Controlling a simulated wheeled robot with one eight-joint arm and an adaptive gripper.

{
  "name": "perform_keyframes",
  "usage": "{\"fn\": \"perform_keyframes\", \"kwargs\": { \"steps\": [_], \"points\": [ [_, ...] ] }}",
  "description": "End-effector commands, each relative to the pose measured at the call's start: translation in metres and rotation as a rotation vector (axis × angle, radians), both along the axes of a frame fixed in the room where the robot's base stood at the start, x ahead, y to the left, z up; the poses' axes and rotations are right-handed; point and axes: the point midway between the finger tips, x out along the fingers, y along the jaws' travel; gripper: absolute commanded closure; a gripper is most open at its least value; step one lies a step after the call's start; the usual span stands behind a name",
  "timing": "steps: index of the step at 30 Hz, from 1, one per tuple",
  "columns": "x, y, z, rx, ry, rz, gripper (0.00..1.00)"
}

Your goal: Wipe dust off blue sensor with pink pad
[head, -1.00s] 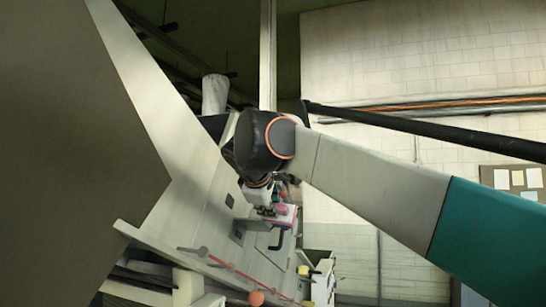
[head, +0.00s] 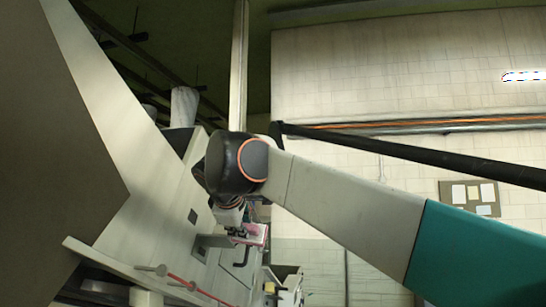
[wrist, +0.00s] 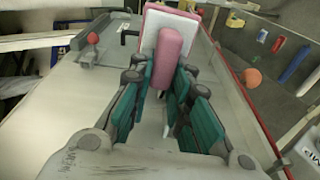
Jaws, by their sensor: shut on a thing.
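The pink pad (wrist: 172,45) is a pink block with a white backing, held at the tips of my gripper (wrist: 160,82). The teal fingers are closed on its near pink part, and the pad sticks out ahead of them. In the head view my gripper (head: 238,230) is small, with the pink pad (head: 257,234) at its right side, in front of a pale panel. A blue cylinder (wrist: 295,64) lies to the right in the wrist view, apart from the pad; I cannot tell whether it is the blue sensor. No dust can be made out.
A pale panel (wrist: 75,90) spreads under my gripper, with a red edge on its right. A red ball on a small block (wrist: 92,39) stands at left. A pale wall (head: 400,75) stands behind.

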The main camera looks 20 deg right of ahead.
Motion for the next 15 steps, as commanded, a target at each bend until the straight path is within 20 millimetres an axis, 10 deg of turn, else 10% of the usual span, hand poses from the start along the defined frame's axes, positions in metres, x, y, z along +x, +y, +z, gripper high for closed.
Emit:
{"fn": "perform_keyframes", "kwargs": {
  "steps": [15],
  "points": [
    [0.014,0.018,0.016,0.0,-0.001,0.003,1.0]
  ]
}}
